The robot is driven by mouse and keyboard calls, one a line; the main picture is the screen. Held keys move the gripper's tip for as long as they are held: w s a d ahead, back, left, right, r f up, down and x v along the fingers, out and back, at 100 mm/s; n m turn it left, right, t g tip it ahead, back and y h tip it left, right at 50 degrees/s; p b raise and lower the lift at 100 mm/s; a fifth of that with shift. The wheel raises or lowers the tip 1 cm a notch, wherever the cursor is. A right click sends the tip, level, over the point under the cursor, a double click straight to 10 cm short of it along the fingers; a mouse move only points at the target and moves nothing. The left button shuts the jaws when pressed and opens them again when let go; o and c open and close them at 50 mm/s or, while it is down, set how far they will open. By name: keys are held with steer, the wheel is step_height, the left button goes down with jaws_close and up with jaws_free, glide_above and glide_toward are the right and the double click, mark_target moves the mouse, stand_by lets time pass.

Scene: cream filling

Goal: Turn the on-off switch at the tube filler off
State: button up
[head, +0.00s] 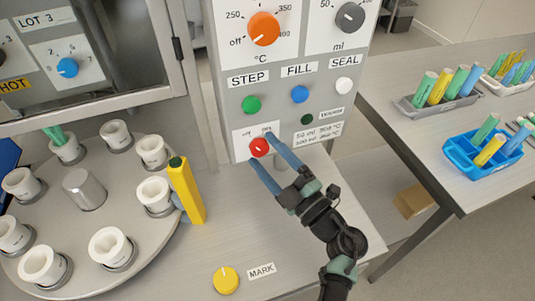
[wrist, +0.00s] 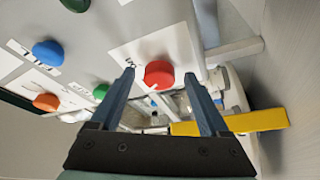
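The red on-off switch (head: 259,147) is a round knob low on the front of the grey tube filler panel (head: 227,118). Its label lies above it, partly hidden by a finger. The knob also shows in the wrist view (wrist: 159,74), with a small white mark near its lower edge. My gripper (head: 261,149) is open, with one blue finger on each side of the knob. In the wrist view my gripper (wrist: 159,75) has gaps between both fingertips and the knob. I cannot tell whether the tips reach its depth.
Green STEP (head: 251,104), blue FILL (head: 300,94) and white SEAL (head: 344,85) buttons sit above. A yellow MARK button (head: 226,280) is in front. Tube racks (head: 456,152) stand on the right table.

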steer(key=shift+d, duration=0.1)
steer(key=b+v, duration=0.1)
steer(key=v, duration=1.2)
steer(key=shift+b, duration=0.3)
steer(key=shift+r, duration=0.1)
